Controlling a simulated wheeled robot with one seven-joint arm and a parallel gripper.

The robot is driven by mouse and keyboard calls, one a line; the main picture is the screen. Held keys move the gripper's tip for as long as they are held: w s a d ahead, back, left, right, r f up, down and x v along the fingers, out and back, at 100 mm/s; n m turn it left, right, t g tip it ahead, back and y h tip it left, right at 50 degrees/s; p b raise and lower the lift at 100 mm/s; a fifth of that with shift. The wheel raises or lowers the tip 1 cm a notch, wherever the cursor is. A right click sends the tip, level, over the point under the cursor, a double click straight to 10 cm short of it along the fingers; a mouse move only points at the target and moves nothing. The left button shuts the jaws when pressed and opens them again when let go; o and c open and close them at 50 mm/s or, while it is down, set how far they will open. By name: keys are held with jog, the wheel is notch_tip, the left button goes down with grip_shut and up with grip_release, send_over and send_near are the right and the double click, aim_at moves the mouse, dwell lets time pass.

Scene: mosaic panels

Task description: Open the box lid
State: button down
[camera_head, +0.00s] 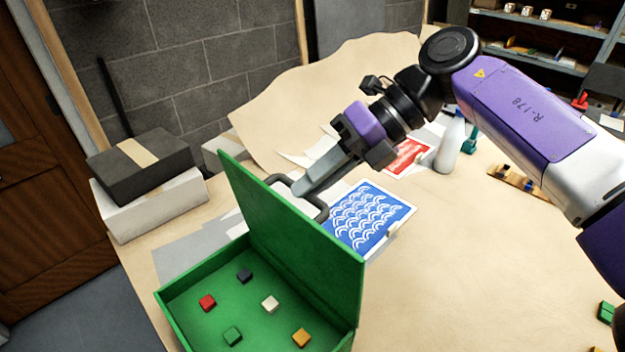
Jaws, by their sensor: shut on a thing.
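The green box (176,311) stands at the bottom left of the head view, on the table. Its lid (300,245) is raised and stands nearly upright along the box's right side, so the inside shows. A dark curved handle (318,205) is on the outer side of the lid, partly hidden behind its top edge. My gripper (298,188) reaches in from the upper right and is shut on the handle. Inside the box lie several small blocks, among them a red block (207,302), a white block (270,304) and an orange block (301,337).
A blue wave-patterned panel (368,214) lies just right of the lid, with a red-and-white panel (408,157) and a white bottle (447,150) beyond. Stacked black and white boxes (150,203) stand at the left. The table's right middle (480,250) is mostly clear.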

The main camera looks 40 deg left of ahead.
jog(key=shift+d+f, duration=0.1)
jog(key=shift+f, duration=0.4)
jog(key=c, duration=1.5)
grip_release()
jog(key=shift+o, duration=0.2)
jog(key=shift+r, duration=0.15)
jog(key=b+v, duration=0.1)
jog(key=v, duration=0.6)
jog(key=shift+w+r, duration=0.25)
jog(key=shift+r, duration=0.05)
jog(key=shift+d, duration=0.15)
